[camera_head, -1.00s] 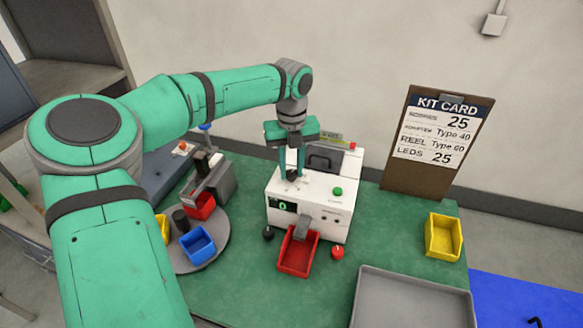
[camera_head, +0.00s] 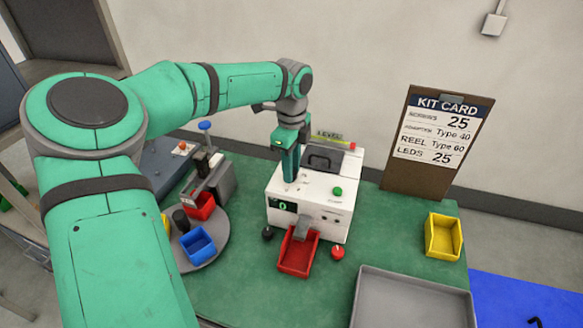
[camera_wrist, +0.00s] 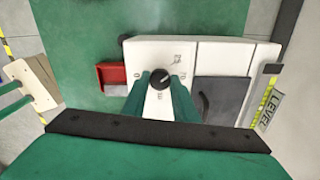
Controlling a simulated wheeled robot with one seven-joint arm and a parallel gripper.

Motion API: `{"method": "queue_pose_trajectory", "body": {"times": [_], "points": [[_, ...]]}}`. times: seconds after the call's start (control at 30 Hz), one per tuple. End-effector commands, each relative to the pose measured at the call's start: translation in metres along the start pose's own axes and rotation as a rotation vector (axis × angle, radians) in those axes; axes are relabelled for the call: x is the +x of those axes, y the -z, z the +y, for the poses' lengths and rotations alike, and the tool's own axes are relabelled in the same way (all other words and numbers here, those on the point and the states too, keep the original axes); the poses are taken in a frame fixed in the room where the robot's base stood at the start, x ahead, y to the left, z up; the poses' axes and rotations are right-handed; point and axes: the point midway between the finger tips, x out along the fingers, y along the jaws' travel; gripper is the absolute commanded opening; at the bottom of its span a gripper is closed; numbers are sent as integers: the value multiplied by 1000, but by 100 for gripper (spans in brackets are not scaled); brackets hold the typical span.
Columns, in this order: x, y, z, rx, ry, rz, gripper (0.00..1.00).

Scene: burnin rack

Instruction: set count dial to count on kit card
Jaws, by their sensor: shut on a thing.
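The count dial is a small round black knob (camera_wrist: 159,79) with a white pointer line, on top of the white counting machine (camera_head: 325,215); in the wrist view marks surround it. My gripper (camera_wrist: 160,80) points down over the machine, its two green fingers on either side of the dial and shut on it. In the head view my gripper (camera_head: 291,178) hides the dial. The machine's small display (camera_head: 283,206) shows a green 0.
A red bin (camera_head: 298,252) sits under the machine's chute. A green button (camera_head: 337,191) is on its top. A yellow bin (camera_head: 443,236) and grey tray (camera_head: 415,299) stand to the right. A turntable with a blue bin (camera_head: 198,245) is at left.

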Motion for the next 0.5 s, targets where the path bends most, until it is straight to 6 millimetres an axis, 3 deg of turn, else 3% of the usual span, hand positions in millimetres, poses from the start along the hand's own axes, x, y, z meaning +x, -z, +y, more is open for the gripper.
{"method": "queue_pose_trajectory", "body": {"times": [0.5], "points": [[1,2,0,-154,-2,3,4]]}}
